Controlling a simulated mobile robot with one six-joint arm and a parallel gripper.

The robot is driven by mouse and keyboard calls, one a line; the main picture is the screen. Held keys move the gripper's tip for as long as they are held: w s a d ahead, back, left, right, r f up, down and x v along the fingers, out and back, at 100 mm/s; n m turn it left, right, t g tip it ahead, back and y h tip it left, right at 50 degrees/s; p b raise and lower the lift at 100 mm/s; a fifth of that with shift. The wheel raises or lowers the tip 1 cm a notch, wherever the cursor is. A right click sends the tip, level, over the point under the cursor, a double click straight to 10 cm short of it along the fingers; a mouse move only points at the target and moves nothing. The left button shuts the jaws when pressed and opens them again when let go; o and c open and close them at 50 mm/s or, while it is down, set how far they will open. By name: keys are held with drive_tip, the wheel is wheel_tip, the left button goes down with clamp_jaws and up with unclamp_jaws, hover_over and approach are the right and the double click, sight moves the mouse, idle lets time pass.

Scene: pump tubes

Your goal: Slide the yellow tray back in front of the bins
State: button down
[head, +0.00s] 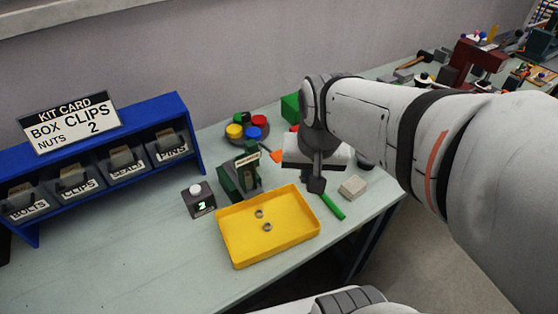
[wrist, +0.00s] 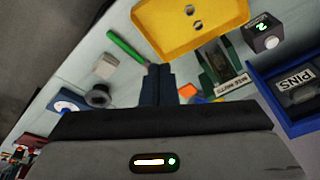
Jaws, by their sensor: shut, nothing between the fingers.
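The yellow tray (head: 268,250) lies near the front edge of the table, right of the blue bin rack, with two small nuts in it. In the wrist view the tray (wrist: 172,42) is at the top. My gripper (head: 316,186) is above the table just beyond the tray's back right corner, apart from it as far as I can see. In the wrist view its fingers (wrist: 157,75) are together and empty. The bins stand in a blue rack (head: 190,122) at the left, labelled bolts, clips, seals and pins. One bin (wrist: 294,86) also shows in the wrist view.
A counter box (head: 199,203) reading 2 and a green fixture (head: 238,178) stand between rack and tray. A green stick (head: 333,207) and a pale block (head: 353,187) lie right of the tray. Bare table lies in front of the rack.

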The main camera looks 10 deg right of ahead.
drive_tip(key=w+d+f+m+g+b, duration=0.1)
drive_tip(key=w+d+f+m+b, duration=0.15)
drive_tip(key=w+f+m, duration=0.4)
drive_tip(key=w+d+f+m+g+b, duration=0.25)
drive_tip(key=w+f+m, duration=0.25)
drive_tip(key=f, duration=0.3)
drive_tip(key=shift+t, duration=0.45)
drive_tip(key=f, duration=1)
drive_tip(key=shift+s+d, duration=0.25)
drive_tip(key=shift+d, duration=0.1)
